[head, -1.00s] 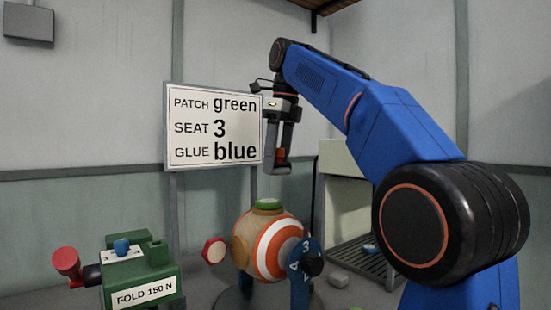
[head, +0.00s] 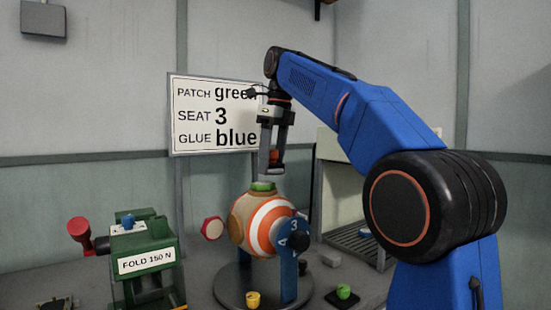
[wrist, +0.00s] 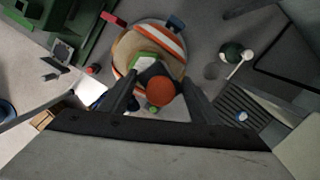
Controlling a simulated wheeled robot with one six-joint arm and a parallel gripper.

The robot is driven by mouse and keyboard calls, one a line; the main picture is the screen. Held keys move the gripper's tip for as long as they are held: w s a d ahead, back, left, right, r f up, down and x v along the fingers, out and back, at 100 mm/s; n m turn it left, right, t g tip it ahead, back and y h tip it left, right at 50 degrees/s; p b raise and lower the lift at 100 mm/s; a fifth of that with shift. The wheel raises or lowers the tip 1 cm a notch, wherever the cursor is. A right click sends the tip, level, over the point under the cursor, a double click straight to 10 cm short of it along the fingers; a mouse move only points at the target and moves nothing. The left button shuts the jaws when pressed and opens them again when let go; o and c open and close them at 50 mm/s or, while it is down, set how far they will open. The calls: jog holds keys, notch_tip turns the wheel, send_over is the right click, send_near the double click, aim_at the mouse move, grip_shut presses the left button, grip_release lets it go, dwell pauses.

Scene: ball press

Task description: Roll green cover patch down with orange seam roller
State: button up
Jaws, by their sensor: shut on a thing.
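The striped orange, white and tan ball (head: 270,228) sits on a round dark base (head: 236,292). The green cover patch (head: 262,187) lies on top of the ball; in the wrist view its green edge (wrist: 143,58) shows beside the held tool. My gripper (head: 273,168) is shut on the orange seam roller (head: 274,156) and holds it over the patch. In the wrist view the roller's orange end (wrist: 160,92) sits between my fingers and hides part of the patch. A narrow gap seems to remain between gripper and patch; contact cannot be told.
A dial marked 3 (head: 294,227) stands at the ball's right side, and a red knob (head: 212,228) at its left. The green press labelled FOLD 150 N (head: 147,262) is at left. Yellow (head: 252,299) and green (head: 344,291) small items lie in front. The sign (head: 213,116) stands behind.

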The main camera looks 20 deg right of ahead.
aim_at(252, 184)
jog(key=shift+f, duration=1)
dwell(0.9)
jog(key=shift+s+a, duration=0.25)
jog(key=shift+a, duration=0.45)
jog(key=shift+s+a, duration=0.25)
jog(key=shift+a, duration=0.45)
jog(key=shift+s+a+f, duration=0.1)
jog(key=shift+s+a, duration=0.1)
jog(key=shift+a, duration=0.5)
jog(key=shift+s+a+f, duration=0.1)
jog(key=shift+s+a, duration=0.1)
jog(key=shift+a, duration=0.45)
jog(key=shift+r, duration=0.1)
jog(key=shift+d, duration=0.1)
jog(key=shift+w+d+r, duration=0.1)
jog(key=shift+w+d, duration=0.15)
jog(key=shift+d, duration=0.4)
jog(key=shift+w+d+r, duration=0.1)
jog(key=shift+w+d, duration=0.1)
jog(key=shift+d, duration=0.4)
jog(key=shift+w+d+f, duration=0.1)
jog(key=shift+w+d, duration=0.15)
jog(key=shift+d, duration=0.45)
jog(key=shift+w+d+f, duration=0.1)
jog(key=shift+w+d, duration=0.1)
jog(key=shift+d, duration=0.5)
